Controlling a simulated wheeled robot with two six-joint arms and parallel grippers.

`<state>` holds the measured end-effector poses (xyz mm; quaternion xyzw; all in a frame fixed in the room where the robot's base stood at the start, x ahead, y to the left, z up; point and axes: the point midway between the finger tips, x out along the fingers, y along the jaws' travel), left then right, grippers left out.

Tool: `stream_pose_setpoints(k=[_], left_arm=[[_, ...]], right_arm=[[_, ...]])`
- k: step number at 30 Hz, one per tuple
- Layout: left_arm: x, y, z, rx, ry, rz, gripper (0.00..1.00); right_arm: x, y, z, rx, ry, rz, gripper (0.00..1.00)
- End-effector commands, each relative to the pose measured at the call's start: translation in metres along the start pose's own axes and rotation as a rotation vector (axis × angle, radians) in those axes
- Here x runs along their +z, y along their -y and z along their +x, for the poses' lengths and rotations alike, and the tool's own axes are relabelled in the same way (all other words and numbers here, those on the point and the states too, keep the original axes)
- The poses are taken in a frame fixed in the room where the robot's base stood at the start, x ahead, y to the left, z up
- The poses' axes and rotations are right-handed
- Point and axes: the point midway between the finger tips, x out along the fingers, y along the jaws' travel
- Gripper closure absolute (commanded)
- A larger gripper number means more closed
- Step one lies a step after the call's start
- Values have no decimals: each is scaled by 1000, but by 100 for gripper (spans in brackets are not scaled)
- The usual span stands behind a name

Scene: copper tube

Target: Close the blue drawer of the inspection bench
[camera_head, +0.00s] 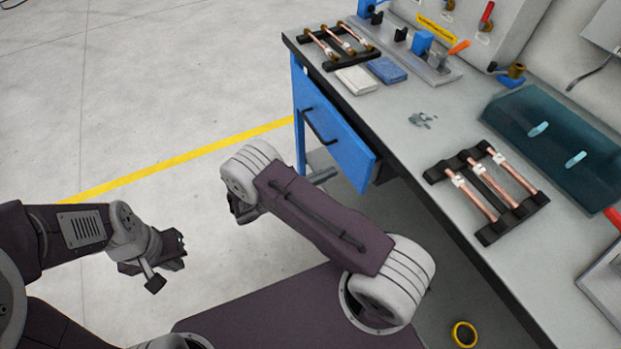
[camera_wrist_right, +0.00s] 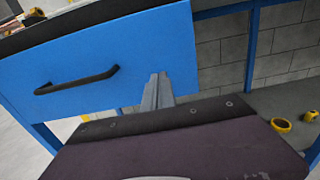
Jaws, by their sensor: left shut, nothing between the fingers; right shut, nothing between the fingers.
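The blue drawer (camera_head: 345,150) is under the left end of the inspection bench (camera_head: 400,112), with a black bar handle (camera_head: 318,128) on its front. Its front sits close under the bench edge; I cannot tell whether a small gap is left. In the right wrist view the drawer front (camera_wrist_right: 120,62) and handle (camera_wrist_right: 76,80) fill the upper left. My right gripper (camera_wrist_right: 160,77) is shut and empty, its fingertips over the lower right part of the front; contact is unclear. In the head view it (camera_head: 325,176) is partly hidden behind my arm. My left gripper (camera_head: 172,262) is shut, empty, away from the bench.
On the bench lie two racks of copper tubes (camera_head: 485,190), a white block (camera_head: 355,80), a blue block (camera_head: 387,70) and a teal transparent panel (camera_head: 545,135). A yellow ring (camera_head: 464,334) lies on the floor at the lower right.

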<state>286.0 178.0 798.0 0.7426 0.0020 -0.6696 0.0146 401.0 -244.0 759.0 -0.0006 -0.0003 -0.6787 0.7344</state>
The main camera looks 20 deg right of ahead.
Motion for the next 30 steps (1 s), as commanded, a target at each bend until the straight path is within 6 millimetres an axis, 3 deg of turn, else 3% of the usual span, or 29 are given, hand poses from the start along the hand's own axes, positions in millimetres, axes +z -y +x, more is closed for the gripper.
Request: stream_pose_setpoints(k=[6,12,21,30], left_arm=[[0,0,-1,0,0,0,100],[0,0,-1,0,0,0,100],[0,0,-2,0,0,0,100],[-1,0,-10,0,0,0,100]], right_arm=[[0,1,35,-3,-2,0,100],[0,0,46,-1,-1,1,100],[0,0,48,-1,-1,0,100],[1,1,89,-2,-1,-1,100]])
